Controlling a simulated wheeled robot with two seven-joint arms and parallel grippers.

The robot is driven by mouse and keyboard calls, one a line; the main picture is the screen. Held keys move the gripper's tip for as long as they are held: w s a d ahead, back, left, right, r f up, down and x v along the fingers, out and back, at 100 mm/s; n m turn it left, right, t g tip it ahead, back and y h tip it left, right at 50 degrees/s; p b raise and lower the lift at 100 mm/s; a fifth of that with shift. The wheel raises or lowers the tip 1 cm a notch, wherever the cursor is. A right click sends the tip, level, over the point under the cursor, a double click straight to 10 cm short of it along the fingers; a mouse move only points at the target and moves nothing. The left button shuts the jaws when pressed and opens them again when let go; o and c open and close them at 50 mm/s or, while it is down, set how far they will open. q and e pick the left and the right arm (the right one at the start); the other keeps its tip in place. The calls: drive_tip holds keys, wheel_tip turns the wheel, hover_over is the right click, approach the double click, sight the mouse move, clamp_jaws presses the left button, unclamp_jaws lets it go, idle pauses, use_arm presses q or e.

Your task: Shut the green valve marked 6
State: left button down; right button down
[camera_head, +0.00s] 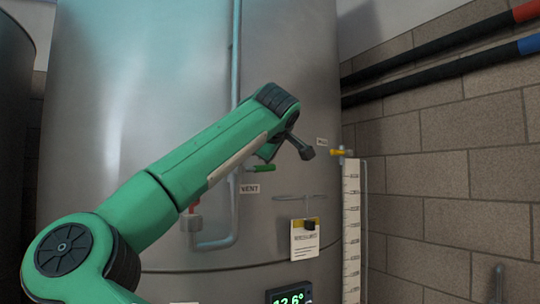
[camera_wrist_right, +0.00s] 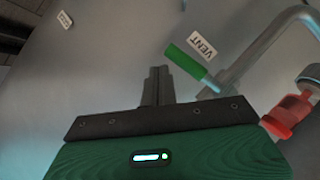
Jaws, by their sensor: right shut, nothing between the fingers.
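A green valve handle (camera_head: 263,168) sticks out to the right, roughly crosswise to a grey upright pipe (camera_head: 235,205) on the steel tank. A label reading VENT (camera_head: 250,188) is just below it; I see no 6. In the right wrist view the green handle (camera_wrist_right: 185,61) is ahead and right of the fingers, beside the VENT label (camera_wrist_right: 203,45). My right gripper (camera_head: 306,153) is shut and empty, its tips right of and slightly above the handle; its fingers also show in the wrist view (camera_wrist_right: 157,74). They appear apart from the handle. My left gripper is not in view.
A red fitting (camera_head: 192,208) is on the pipe's left branch. A yellow valve (camera_head: 342,153) tops a white scale (camera_head: 351,230) at right. A clipped note (camera_head: 304,240) and a digital display (camera_head: 289,296) are lower on the tank (camera_head: 150,70). A brick wall (camera_head: 440,150) stands at right.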

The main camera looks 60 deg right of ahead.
drive_tip(key=s+a+r+b, duration=0.3)
drive_tip(key=s+a+r, duration=0.2)
drive_tip(key=s+r, duration=0.2)
drive_tip(key=shift+a+r, duration=0.3)
drive_tip(key=shift+r, duration=0.25)
drive_tip(key=shift+s, duration=0.2)
drive_tip(key=shift+w, duration=0.15)
